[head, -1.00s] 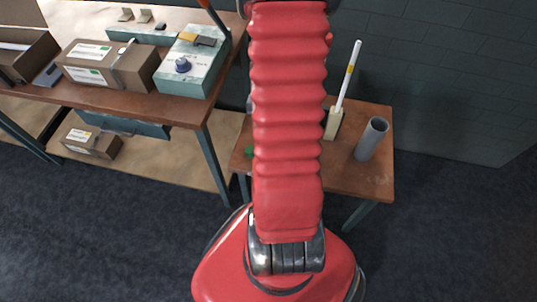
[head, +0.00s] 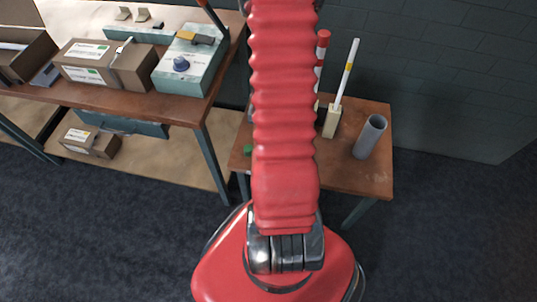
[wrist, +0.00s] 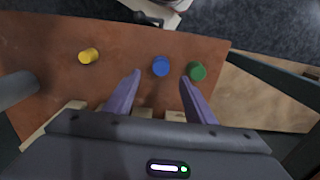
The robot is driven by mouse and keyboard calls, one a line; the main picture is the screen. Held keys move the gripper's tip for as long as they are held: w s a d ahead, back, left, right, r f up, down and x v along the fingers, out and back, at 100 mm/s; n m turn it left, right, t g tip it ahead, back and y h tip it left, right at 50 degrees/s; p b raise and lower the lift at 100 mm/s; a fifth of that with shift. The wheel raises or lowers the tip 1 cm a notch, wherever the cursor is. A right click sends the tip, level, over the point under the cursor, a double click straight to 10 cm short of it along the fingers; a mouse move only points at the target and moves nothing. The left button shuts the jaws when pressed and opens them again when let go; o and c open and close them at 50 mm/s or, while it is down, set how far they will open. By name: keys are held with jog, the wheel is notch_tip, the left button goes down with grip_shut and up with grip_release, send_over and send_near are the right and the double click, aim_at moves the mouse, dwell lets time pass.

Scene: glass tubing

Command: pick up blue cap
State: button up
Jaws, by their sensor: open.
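The blue cap (wrist: 161,66) stands on the brown table top (wrist: 45,40) in the wrist view. My gripper (wrist: 158,76) is open, and the cap shows between the lines of its two purple fingers, beyond their tips. I cannot tell how high the fingers are above the table. A green cap (wrist: 197,71) is close to the right of the blue one, just past the right fingertip. A yellow cap (wrist: 89,56) lies farther left. In the head view my red arm hides the gripper and the blue cap; the green cap (head: 248,150) shows at the arm's left edge.
A grey cylinder (head: 370,136) stands on the small table's right side. A white rod (head: 347,72) leans in a beige block (head: 332,121), beside a red-and-white rod (head: 322,42). A larger bench (head: 100,92) with boxes stands to the left.

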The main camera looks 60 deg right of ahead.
jog(key=shift+f, duration=1.75)
jog(key=shift+f, duration=2.6)
jog(key=shift+c, duration=0.3)
jog(key=c, duration=1)
